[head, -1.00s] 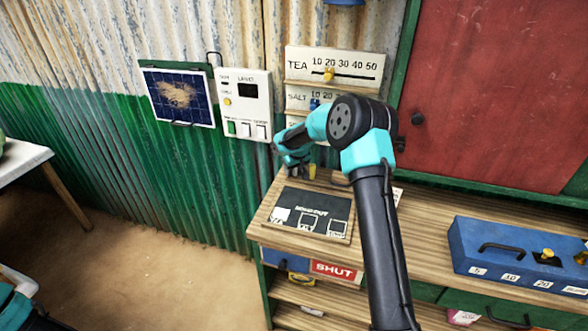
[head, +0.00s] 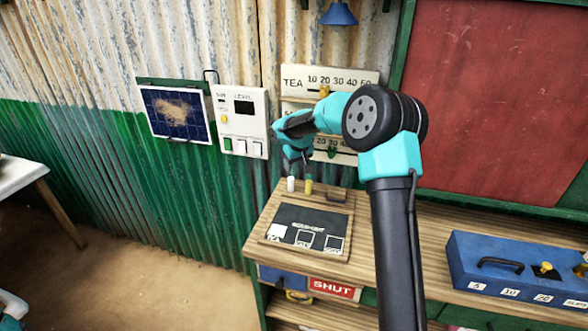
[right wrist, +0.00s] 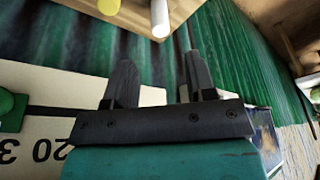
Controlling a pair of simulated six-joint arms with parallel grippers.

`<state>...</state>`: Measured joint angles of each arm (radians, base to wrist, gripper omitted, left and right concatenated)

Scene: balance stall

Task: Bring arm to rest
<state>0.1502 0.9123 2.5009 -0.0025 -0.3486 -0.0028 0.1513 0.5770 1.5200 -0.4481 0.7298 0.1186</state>
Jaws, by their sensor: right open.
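My right arm reaches up from the bottom of the head view and bends left at a black and teal joint. My right gripper (head: 298,170) points down above the back left of the wooden counter (head: 400,225). It also shows in the right wrist view (right wrist: 162,80), with its two dark fingers apart and nothing between them. A white stick (head: 291,184) and a yellow stick (head: 309,187) stand upright just below it; they show at the top of the right wrist view as a white end (right wrist: 159,18) and a yellow end (right wrist: 108,5). My left gripper is out of view.
A dark board (head: 310,221) lies on the counter in front of the sticks. A blue box (head: 510,270) stands to the right. The white slider panel (head: 350,80) on the wall is partly behind my arm. A switch panel (head: 242,120) and a solar panel (head: 178,112) hang left.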

